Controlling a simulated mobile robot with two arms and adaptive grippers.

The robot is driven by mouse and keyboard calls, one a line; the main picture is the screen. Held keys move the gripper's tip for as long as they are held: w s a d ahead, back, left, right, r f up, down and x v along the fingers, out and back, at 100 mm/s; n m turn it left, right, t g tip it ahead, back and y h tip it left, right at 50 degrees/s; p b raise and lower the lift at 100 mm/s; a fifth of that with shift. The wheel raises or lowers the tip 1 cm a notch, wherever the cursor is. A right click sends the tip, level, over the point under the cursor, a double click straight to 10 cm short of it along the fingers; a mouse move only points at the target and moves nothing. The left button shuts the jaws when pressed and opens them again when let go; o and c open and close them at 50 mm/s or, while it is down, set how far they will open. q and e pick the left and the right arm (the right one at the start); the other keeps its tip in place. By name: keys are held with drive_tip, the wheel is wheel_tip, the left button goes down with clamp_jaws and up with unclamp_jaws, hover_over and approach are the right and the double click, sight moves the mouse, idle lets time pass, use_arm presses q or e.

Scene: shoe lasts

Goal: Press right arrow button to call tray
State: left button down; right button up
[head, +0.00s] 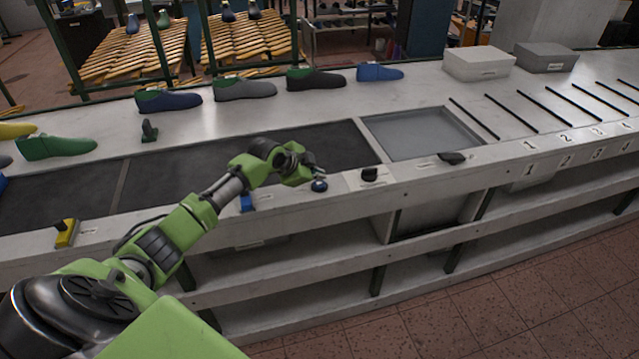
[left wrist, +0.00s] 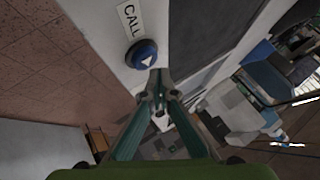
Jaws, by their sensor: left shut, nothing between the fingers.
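A round blue button with a white arrow (left wrist: 141,54) sits beside a "CALL" label (left wrist: 129,20) in the left wrist view. The button also shows in the head view (head: 319,187), on the front edge of the workbench. My left gripper (left wrist: 157,80) is shut and empty, its tips close beside the button. In the head view the left gripper (head: 317,174) is just above and behind the button. I cannot tell whether it touches. A grey recessed panel (head: 420,133) lies in the bench top to the right. My right gripper is not in view.
Dark belts (head: 60,200) run along the bench (head: 110,145). Several shoe lasts (head: 245,90) line the back. Numbered slots (head: 575,105) are at the right.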

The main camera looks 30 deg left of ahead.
use_arm(q)
drive_tip(key=shift+f, duration=0.1)
drive_tip(key=shift+f, duration=0.35)
